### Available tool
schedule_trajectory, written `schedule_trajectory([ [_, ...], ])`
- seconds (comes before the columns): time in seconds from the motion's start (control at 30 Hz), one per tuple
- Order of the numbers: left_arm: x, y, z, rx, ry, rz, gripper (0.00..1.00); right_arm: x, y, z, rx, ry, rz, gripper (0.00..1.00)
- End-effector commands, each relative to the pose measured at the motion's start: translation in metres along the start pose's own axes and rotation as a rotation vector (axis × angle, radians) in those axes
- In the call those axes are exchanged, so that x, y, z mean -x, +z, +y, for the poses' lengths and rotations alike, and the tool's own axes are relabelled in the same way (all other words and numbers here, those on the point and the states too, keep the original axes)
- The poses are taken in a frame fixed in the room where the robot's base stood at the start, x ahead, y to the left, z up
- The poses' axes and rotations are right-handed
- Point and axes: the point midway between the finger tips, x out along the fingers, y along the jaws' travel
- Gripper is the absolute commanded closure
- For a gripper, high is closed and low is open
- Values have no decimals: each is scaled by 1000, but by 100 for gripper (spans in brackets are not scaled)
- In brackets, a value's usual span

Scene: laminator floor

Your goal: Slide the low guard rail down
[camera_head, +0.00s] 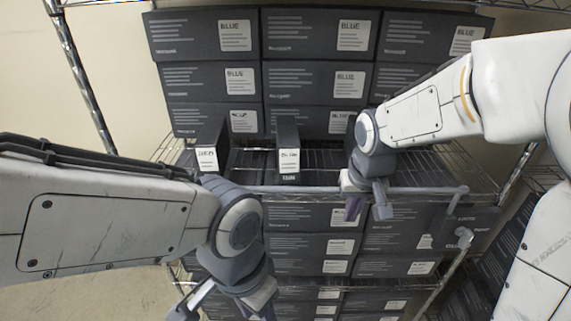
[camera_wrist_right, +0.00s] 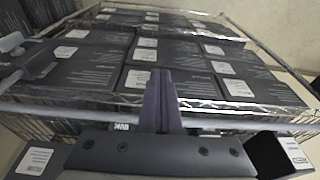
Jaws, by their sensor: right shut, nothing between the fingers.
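A grey guard rail (camera_head: 310,189) runs across the front of the wire shelf, with an end fitting (camera_head: 463,190) at the right. My right gripper (camera_head: 354,209) is at the rail, its fingers pointing down past it. In the right wrist view the rail (camera_wrist_right: 50,107) crosses behind the shut, empty purple fingers (camera_wrist_right: 160,75); whether they touch it I cannot tell. A second grey fitting (camera_head: 463,236) shows lower right; whether it belongs to another rail is unclear. My left gripper (camera_head: 228,306) is low at the bottom edge, its tips cut off.
Stacked dark BLUE boxes (camera_head: 212,80) fill the back. More boxes (camera_head: 300,246) sit below the rail. A metal post (camera_head: 85,80) stands at the left.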

Motion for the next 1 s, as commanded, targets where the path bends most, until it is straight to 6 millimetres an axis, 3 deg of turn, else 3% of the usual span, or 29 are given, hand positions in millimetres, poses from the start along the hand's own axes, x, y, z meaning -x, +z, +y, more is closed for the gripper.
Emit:
schedule_trajectory([
  [0.17,0,0,0,0,0,0,53,42,-40,-43,9,-3,-2,100],
  [0.3,0,0,0,0,0,0,53,90,-63,-86,9,1,-7,100],
  [0.5,0,0,0,0,0,0,53,149,-72,-130,-8,10,-13,100],
  [0.6,0,0,0,0,0,0,53,162,-71,-139,-15,14,-16,100],
  [0.77,1,0,0,0,0,0,53,160,-70,-142,-22,18,-21,100],
  [1.0,7,0,0,0,0,0,53,116,-68,-140,-21,18,-23,100],
])
